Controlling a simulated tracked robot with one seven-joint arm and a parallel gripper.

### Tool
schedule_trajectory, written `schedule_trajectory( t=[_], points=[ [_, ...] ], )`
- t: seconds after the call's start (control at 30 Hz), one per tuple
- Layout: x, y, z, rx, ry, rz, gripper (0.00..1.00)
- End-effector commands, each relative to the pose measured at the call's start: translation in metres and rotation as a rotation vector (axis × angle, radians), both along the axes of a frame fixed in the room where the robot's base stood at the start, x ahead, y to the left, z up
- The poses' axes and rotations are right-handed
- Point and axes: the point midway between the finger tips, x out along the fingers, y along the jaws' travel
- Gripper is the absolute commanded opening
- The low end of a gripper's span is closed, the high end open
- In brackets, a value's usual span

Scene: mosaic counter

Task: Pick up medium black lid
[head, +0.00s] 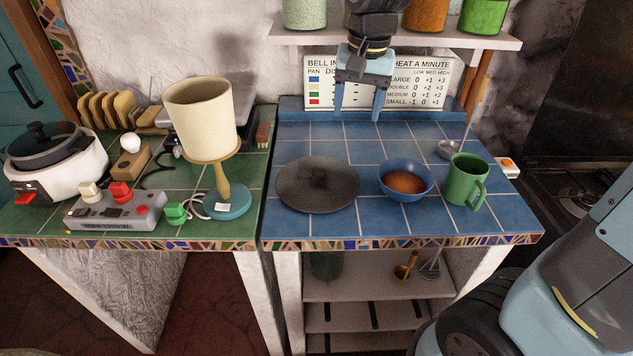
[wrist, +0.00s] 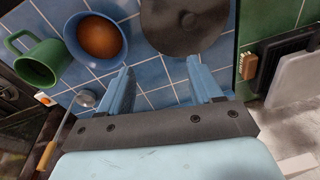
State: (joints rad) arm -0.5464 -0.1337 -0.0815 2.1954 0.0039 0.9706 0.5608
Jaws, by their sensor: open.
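The medium black lid (head: 318,185) lies flat on the blue tiled counter, left of a blue bowl. It is a dark round disc with a small knob in its middle. It also shows at the top of the wrist view (wrist: 187,22), where its far edge is cut off. My gripper (head: 359,112) is open and empty. It hangs above the back of the blue counter, in front of the sign and apart from the lid. In the wrist view, its two blue fingers (wrist: 162,85) are spread, with bare tiles between them.
A blue bowl (head: 405,194) with orange-brown contents and a green mug (head: 466,182) stand right of the lid. A lamp (head: 200,118) stands to its left on green tiles (head: 60,220). A shelf (head: 400,41) with jars is above. Blue tiles behind the lid are clear.

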Motion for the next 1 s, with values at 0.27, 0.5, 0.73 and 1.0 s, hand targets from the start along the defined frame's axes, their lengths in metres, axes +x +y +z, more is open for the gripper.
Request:
schedule_trajectory(
  t=[0.27, 0.5, 0.73, 1.0],
  points=[
    [0.009, 0.065, -0.034, -0.05, 0.08, -0.019, 0.65],
    [0.01, 0.078, -0.05, -0.062, 0.093, -0.028, 0.65],
    [0.01, 0.077, -0.089, -0.064, 0.097, -0.028, 0.65],
    [0.011, 0.077, -0.123, -0.062, 0.093, -0.028, 0.65]
  ],
)
